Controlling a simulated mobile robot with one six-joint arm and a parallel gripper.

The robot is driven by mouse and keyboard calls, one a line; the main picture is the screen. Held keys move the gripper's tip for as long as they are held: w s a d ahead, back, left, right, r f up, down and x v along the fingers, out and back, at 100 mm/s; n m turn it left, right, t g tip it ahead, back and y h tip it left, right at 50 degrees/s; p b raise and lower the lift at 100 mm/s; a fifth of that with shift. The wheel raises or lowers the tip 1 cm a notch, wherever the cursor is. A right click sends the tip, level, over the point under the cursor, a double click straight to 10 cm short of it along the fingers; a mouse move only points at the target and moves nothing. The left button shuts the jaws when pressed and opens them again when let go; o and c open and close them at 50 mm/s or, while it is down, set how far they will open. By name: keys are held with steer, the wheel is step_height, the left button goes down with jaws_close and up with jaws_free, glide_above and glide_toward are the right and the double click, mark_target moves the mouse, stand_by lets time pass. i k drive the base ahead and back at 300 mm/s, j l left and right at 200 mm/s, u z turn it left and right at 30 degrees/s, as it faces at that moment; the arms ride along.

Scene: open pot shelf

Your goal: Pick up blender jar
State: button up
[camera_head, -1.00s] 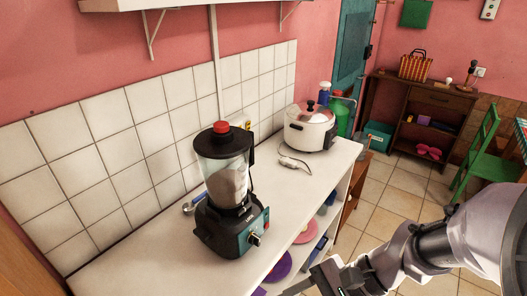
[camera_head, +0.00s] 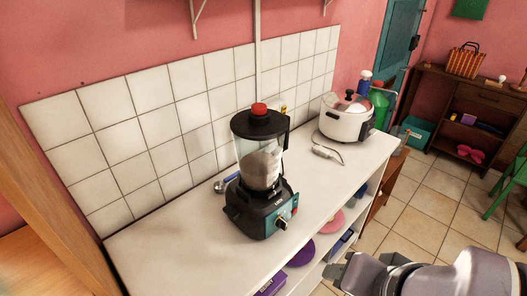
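The blender jar (camera_head: 259,163) is clear with a black lid and a red cap, and something pale shows inside it. It stands upright on its black and teal blender base (camera_head: 262,214) on the white counter. A black handle runs down its right side. My gripper (camera_head: 340,272) is at the lower right, in front of the counter's front edge and well apart from the jar.
A cable with a pale plug and a blue-handled utensil (camera_head: 222,185) lie near the blender. Open shelves below hold plates. Tiled floor (camera_head: 420,213) is clear at right.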

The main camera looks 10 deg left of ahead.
mark_target(259, 162)
steer(key=i+l+u, duration=0.7)
steer(key=l, duration=0.2)
steer(key=i+l+u, duration=0.25)
steer(key=l, duration=0.15)
steer(key=i+l+u, duration=0.1)
steer(key=l+u, duration=0.15)
steer(key=l, duration=0.15)
steer(key=i+l+u, duration=0.2)
steer(key=l, duration=0.25)
steer(key=l+u, duration=0.25)
steer(key=l, duration=0.2)
steer(key=l+u, duration=0.25)
steer(key=l, duration=0.2)
